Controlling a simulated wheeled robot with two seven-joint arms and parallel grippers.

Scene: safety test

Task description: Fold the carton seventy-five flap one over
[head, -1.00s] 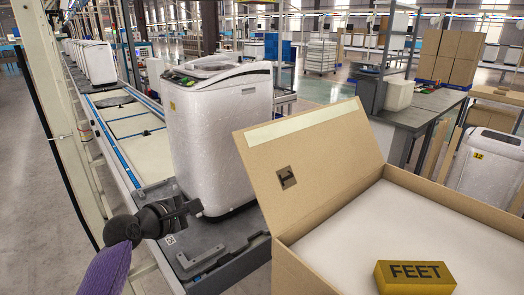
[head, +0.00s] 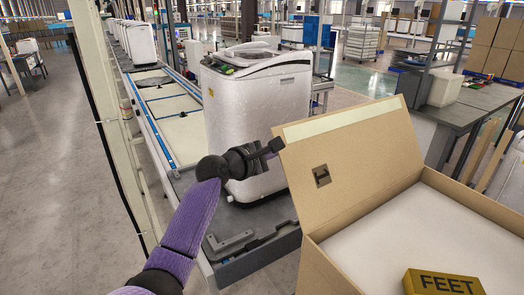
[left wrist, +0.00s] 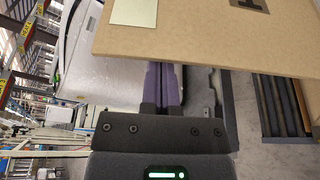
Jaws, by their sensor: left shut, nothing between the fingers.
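The carton is a large brown cardboard box with its inner wall edge (head: 328,270) at the right of the head view. Its left flap (head: 355,165) stands up, tilted outward, with a pale strip along its top edge and a dark square mark. The flap (left wrist: 215,45) also fills the upper part of the left wrist view. My left gripper (head: 274,147) is shut and empty, just left of the flap's upper left corner. Its fingertips (left wrist: 163,66) reach the flap's edge in the wrist view; I cannot tell whether they touch. My right gripper is not in view.
A white washing machine (head: 258,115) stands on the conveyor behind my left gripper. A grey workbench (head: 470,115) is behind the carton. Grey floor lies open at left.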

